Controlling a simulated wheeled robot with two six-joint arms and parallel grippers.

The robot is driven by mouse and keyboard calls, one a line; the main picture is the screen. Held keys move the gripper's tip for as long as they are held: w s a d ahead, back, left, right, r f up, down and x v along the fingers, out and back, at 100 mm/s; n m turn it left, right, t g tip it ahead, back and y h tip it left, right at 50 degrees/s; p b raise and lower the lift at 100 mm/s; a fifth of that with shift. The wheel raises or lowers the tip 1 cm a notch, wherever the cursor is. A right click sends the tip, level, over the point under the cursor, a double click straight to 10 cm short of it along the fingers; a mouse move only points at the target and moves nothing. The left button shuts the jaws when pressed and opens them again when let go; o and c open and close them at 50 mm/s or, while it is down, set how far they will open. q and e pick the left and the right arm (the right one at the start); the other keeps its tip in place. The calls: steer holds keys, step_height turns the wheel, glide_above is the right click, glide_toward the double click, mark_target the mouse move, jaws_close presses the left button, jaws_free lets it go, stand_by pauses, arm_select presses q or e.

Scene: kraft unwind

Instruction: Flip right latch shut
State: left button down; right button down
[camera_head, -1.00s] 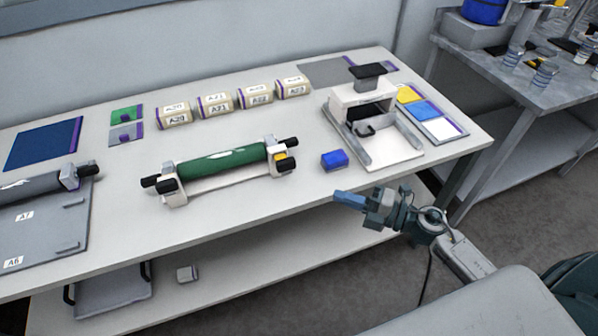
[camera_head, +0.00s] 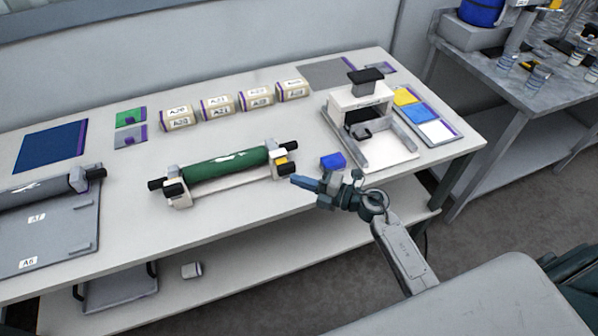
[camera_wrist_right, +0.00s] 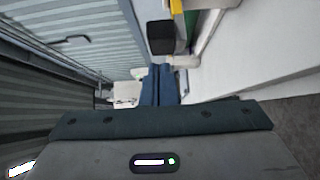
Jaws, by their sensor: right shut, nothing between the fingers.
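The unwind stand (camera_head: 235,182) with its green roll (camera_head: 225,162) lies on the table. Its right end support (camera_head: 271,165) carries a black latch part (camera_head: 285,168) at the front, with a small yellow patch (camera_head: 279,160) beside it. I cannot tell how far the latch is turned. My right gripper (camera_head: 295,181) is shut and empty, its blue fingers pointing left, close by the front right of that support. In the right wrist view the shut fingers (camera_wrist_right: 158,85) point at a pale part, with a black block (camera_wrist_right: 160,37) just beyond. My left gripper is out of view.
A blue block (camera_head: 332,161) sits behind my right gripper. A white press-like fixture (camera_head: 360,103) stands to the right. A grey roll (camera_head: 35,187) on a plate is at the left. The table's front edge runs below the stand.

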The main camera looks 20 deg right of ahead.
mark_target(295, 165)
steer(key=shift+w, duration=0.8)
steer(key=w, duration=0.4)
steer(key=shift+w, duration=0.2)
steer(key=shift+s+r, duration=0.1)
